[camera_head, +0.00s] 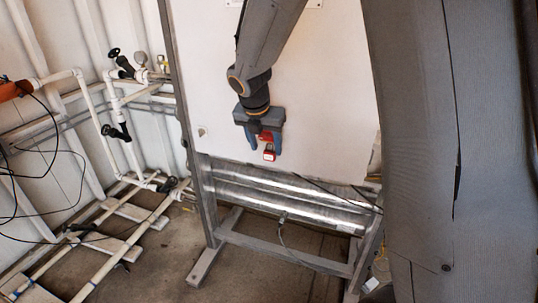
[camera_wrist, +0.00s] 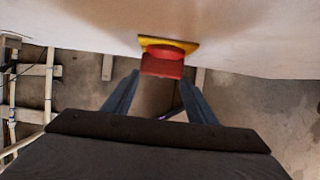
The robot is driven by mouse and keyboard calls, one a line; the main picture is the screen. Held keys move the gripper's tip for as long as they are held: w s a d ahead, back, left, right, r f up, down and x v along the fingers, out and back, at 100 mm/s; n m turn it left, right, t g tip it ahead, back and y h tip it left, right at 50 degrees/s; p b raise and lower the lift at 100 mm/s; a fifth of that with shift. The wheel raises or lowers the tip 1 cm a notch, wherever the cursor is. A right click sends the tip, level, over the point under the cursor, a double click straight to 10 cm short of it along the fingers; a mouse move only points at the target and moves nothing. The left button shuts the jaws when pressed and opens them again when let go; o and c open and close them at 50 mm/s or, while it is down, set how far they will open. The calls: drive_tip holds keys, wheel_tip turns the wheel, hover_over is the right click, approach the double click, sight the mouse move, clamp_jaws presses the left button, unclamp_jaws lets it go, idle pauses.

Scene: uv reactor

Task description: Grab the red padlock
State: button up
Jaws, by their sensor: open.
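The red padlock (camera_wrist: 162,66) is in front of a yellow plate (camera_wrist: 150,41) on the pale panel in the wrist view. It is just ahead of the gap between the fingertips of my gripper (camera_wrist: 161,82). In the head view the padlock (camera_head: 269,155) shows red with a pale face, low between the blue-grey fingers of my gripper (camera_head: 266,146). My gripper is open, with one finger to each side of the padlock. I cannot tell whether either finger touches it. How the padlock is fastened is hidden.
The pale panel (camera_head: 325,110) stands close to my gripper in a grey metal frame (camera_head: 199,190). Shiny metal cylinders (camera_head: 285,205) lie across the frame below. White pipes with black valves (camera_head: 118,132) run along the left wall. The floor (camera_head: 165,270) in front is mostly bare.

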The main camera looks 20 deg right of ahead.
sight(268, 156)
drive_tip(key=x, duration=0.4)
drive_tip(key=shift+f, duration=0.15)
drive_tip(key=c, duration=1.2)
drive_tip(key=shift+p, duration=0.6)
